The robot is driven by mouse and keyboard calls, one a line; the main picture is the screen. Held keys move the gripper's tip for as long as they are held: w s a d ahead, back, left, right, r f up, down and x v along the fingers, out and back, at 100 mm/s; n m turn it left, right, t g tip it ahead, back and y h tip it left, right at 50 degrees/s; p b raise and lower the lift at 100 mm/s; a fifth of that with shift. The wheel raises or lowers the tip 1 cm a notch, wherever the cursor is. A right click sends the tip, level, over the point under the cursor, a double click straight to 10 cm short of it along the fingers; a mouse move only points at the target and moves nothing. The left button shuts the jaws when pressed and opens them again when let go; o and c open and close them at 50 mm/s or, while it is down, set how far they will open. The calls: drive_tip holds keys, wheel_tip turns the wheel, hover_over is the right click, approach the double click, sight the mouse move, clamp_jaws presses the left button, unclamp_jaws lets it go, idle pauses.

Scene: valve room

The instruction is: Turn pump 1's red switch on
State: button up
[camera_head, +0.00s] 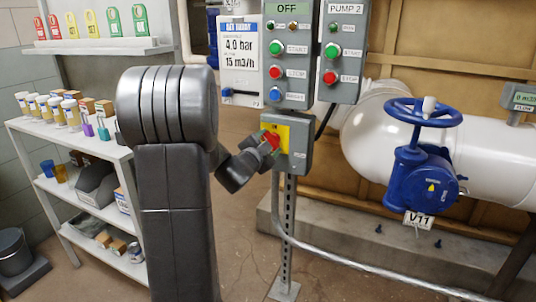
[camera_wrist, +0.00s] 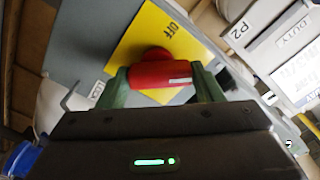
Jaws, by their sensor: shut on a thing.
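The red switch (camera_wrist: 160,72) sits on a yellow plate (camera_wrist: 160,35) marked OFF at the upper right of it in the wrist view. In the head view the switch (camera_head: 271,139) is on the yellow plate (camera_head: 283,135) of a grey box (camera_head: 300,155) below the pump 1 panel (camera_head: 288,65). My gripper (camera_wrist: 162,88) has its green fingers on either side of the red handle and is shut on it. In the head view my gripper (camera_head: 262,146) reaches the switch from the left. The gripper partly hides the handle there. The panel's display reads OFF.
The PUMP 2 panel (camera_head: 345,50) stands close on the right. A blue valve wheel (camera_head: 423,112) marked V11 is on a white pipe farther right. A shelf (camera_head: 75,150) with bottles and bins stands at left.

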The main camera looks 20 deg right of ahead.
drive_tip(key=shift+s+d+m+b, duration=0.1)
drive_tip(key=shift+m+b, duration=3.05)
drive_tip(key=shift+m, duration=1.05)
drive_tip(key=o, duration=1)
drive_tip(key=p+v, duration=0.1)
drive_tip(key=v, duration=1.3)
drive_tip(key=shift+d, duration=0.1)
